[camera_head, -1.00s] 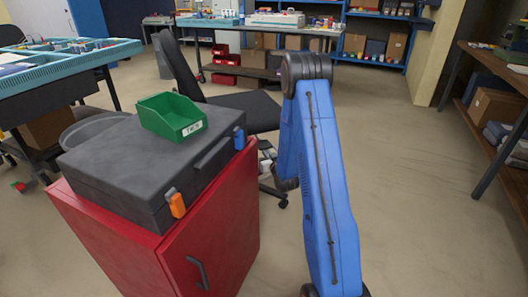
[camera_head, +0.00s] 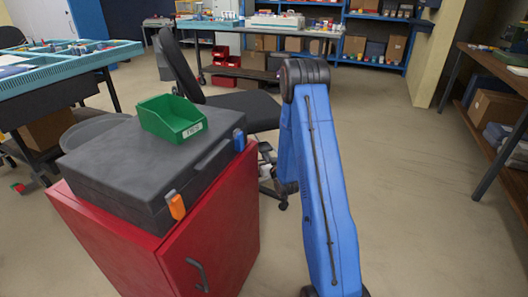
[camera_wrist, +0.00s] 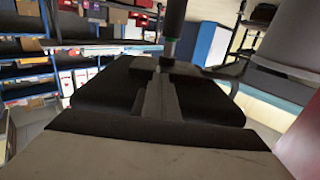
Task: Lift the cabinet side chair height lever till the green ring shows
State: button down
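The black chair (camera_head: 240,105) stands behind the red cabinet (camera_head: 225,220), its backrest raised at the left of its seat. Its base and castors show partly between the cabinet and my blue arm. My gripper is hidden behind my arm in the head view.
A black case (camera_head: 140,165) with orange and blue latches lies on the cabinet, with a green bin (camera_head: 172,118) on it. A grey tub (camera_head: 90,130) stands behind. A teal-topped bench (camera_head: 100,58) is at left, wooden shelving (camera_head: 490,135) at right. Floor right of my arm is clear.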

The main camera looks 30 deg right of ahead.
jog(key=shift+f, duration=0.2)
jog(key=s+a, duration=0.1)
jog(key=s, duration=1.1)
jog(key=shift+a, duration=0.25)
dwell(0.6)
